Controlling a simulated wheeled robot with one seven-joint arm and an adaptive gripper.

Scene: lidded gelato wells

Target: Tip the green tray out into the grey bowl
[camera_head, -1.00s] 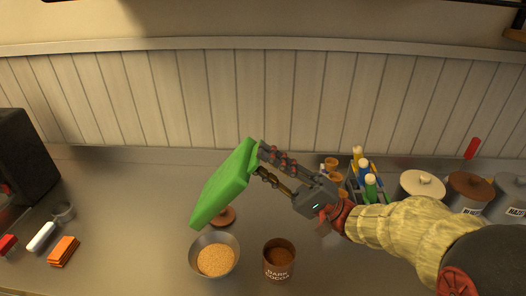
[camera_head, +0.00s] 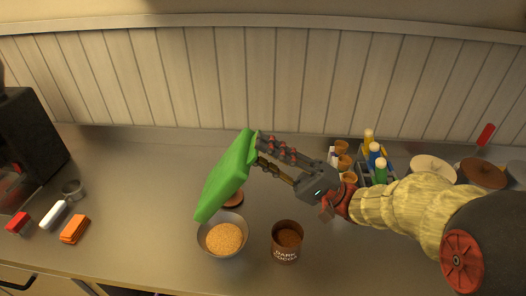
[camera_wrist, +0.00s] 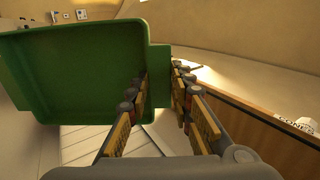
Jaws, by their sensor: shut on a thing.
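The green tray (camera_head: 228,176) is held steeply tilted in the head view, its low end just above the back rim of the grey bowl (camera_head: 207,245). My gripper (camera_head: 262,156) is shut on the tray's right edge. In the wrist view, my gripper (camera_wrist: 160,92) grips the rim of the tray (camera_wrist: 70,72), and the inside that shows there looks empty. The bowl holds a heap of tan grains (camera_head: 225,238).
A brown tin marked dark cocoa (camera_head: 286,243) stands right of the bowl. A brown round lid (camera_head: 233,199) lies behind the bowl. Bottles (camera_head: 376,163) and lidded wells (camera_head: 433,168) are at the right. An orange block (camera_head: 75,229) lies at the left.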

